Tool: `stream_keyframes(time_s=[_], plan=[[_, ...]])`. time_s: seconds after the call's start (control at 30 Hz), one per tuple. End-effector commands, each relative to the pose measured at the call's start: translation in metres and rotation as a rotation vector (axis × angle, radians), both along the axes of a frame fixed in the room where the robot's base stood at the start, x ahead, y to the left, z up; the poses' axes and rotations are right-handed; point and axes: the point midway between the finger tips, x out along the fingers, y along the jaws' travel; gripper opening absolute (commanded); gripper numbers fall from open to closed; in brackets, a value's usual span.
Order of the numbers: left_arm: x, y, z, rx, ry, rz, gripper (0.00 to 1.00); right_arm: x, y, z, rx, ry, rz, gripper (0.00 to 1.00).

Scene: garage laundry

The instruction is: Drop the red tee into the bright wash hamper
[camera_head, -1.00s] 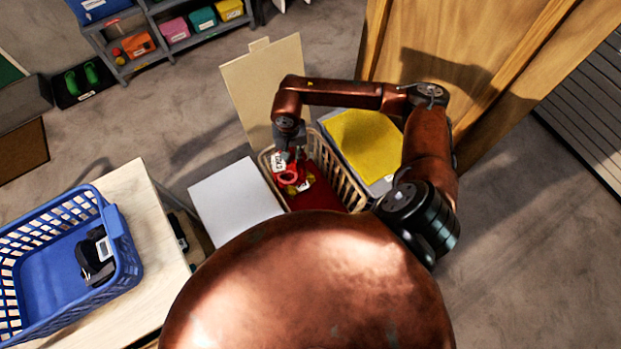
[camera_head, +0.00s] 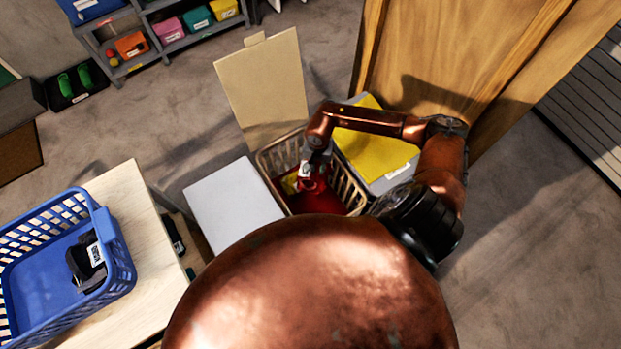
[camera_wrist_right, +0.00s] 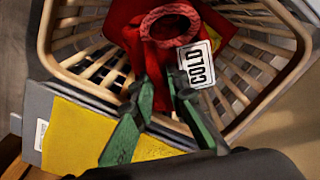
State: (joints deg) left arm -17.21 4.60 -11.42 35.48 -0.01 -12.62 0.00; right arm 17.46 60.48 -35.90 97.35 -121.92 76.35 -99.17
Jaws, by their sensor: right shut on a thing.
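The red tee (camera_head: 318,203) is in the tan slatted hamper (camera_head: 350,190), below my right gripper (camera_head: 312,180). The green fingers of my right gripper (camera_wrist_right: 160,88) are shut on the red cloth, within the opening of the hamper (camera_wrist_right: 44,40). The fingertips' contact with the cloth is partly hidden. A small yellow patch (camera_head: 290,183) shows inside the hamper. My left gripper is out of view.
A grey bin with a yellow top (camera_head: 363,150) stands right of the hamper, and a white-topped box (camera_head: 232,207) stands left. A tan panel (camera_head: 262,90) rises behind. A blue basket (camera_head: 118,262) with a dark labelled item (camera_head: 84,265) sits on the table (camera_head: 150,225).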

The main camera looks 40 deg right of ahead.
Motion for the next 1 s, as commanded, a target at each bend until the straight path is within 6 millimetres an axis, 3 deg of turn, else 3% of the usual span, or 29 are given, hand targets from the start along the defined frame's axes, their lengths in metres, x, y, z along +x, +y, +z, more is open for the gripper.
stream_keyframes(time_s=[0.2,0.57,0.6,0.87,1.0], plan=[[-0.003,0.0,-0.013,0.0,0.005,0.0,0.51,0.0,0.001,-0.026,0.002,0.0,0.0,0.0],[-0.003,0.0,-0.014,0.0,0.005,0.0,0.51,0.0,0.0,-0.03,0.001,-0.001,0.001,0.0],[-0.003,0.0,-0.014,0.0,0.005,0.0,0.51,0.0,0.0,-0.03,0.001,-0.001,0.001,0.17],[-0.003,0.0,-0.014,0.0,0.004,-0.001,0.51,0.0,0.0,-0.03,0.001,-0.001,0.001,0.34],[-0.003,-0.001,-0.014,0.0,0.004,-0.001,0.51,0.0,0.0,-0.03,0.0,0.0,0.001,0.34]])
